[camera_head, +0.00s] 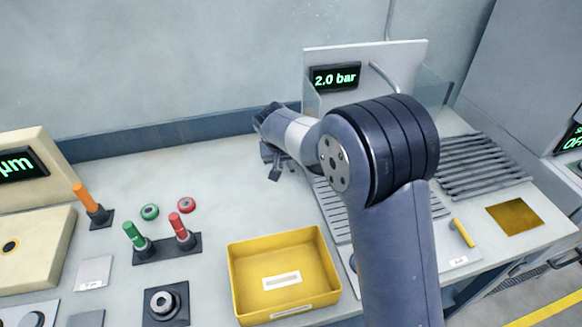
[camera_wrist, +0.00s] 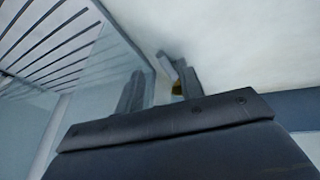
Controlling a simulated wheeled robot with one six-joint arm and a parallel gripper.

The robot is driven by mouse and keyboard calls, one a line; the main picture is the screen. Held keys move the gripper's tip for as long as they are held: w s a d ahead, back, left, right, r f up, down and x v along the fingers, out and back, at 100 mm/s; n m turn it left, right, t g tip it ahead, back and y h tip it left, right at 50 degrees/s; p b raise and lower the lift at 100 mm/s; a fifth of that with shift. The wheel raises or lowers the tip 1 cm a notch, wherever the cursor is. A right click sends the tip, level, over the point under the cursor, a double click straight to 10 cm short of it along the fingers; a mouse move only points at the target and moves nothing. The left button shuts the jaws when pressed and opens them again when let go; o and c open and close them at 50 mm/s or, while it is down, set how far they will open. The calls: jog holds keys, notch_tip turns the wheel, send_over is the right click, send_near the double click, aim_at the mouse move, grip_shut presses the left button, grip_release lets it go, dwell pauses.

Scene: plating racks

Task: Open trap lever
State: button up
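A short yellow lever (camera_head: 462,233) stands tilted on a light plate at the front right of the bench, beside my arm in the head view. I take it for the trap lever, but its label is too small to read. My gripper (camera_head: 279,166) is well to the left of it and farther back, over the bench near the wall, with its fingers pointing down. In the wrist view my gripper (camera_wrist: 158,84) shows its two fingers apart, with no held object clearly visible. The lever is not visible in the wrist view.
A yellow bin (camera_head: 284,245) stands at the front middle. A slotted rack (camera_head: 485,165) and a clear-walled station with a "2.0 bar" display (camera_head: 335,77) are at the right. Red and green levers (camera_head: 167,247) stand left. The back-left bench is clear. My arm hides part of the station.

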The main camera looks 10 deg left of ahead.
aim_at(291, 171)
jog(key=v, duration=0.6)
jog(key=shift+r+b, duration=0.2)
jog(key=shift+b, duration=0.1)
jog(key=shift+f, duration=0.15)
jog(key=p+x, duration=0.1)
jog(key=x, duration=0.9)
jog(key=shift+w+f+p, duration=0.1)
jog(key=shift+f+p, duration=0.25)
jog(key=shift+f, duration=0.05)
jog(key=shift+a+r, duration=0.15)
jog(key=shift+a+m+p, duration=0.15)
jog(key=shift+m+p, duration=0.2)
jog(key=shift+m, duration=0.25)
